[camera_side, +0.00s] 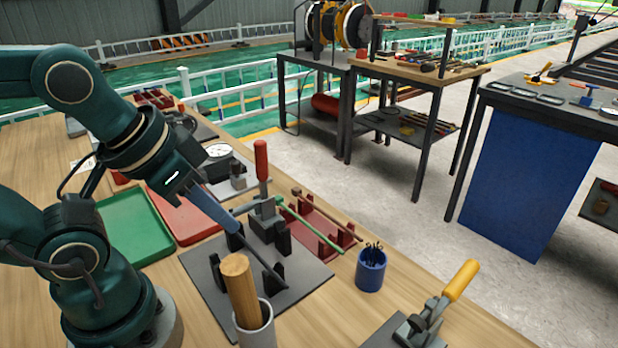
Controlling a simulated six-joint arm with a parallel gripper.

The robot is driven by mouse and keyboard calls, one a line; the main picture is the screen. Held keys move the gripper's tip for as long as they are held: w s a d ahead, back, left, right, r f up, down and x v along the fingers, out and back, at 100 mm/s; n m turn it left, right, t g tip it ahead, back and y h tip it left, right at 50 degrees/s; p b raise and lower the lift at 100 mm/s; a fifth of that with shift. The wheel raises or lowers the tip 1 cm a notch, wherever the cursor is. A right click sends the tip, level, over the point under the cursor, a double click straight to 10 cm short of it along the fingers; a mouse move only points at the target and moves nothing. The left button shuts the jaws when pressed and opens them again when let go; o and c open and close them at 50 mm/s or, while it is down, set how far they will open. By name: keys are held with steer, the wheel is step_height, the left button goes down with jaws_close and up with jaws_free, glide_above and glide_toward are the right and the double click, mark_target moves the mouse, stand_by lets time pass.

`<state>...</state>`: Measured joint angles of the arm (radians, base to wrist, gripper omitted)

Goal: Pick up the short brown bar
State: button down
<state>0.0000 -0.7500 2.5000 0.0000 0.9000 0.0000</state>
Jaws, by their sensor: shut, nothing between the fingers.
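A thin brown bar (327,215) lies across the notched posts of a red rack on the right side of the workbench. A green bar (311,226) lies beside it on the left. My gripper (236,227) is at the left of the rack, pointing down and right, apart from the brown bar. Its fingers are closed and hold nothing. Its tip is close to a dark bar (264,264) resting on black supports; I cannot tell if they touch.
A grey plate (305,284) carries black supports and a red-handled clamp (261,164). A blue cup (370,268), a grey cup (256,330) with a wooden handle and a yellow-handled clamp (460,282) stand in front. A green tray (137,224) and a red tray (187,220) lie left.

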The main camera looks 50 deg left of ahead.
steer(key=c, duration=0.9)
jaws_free()
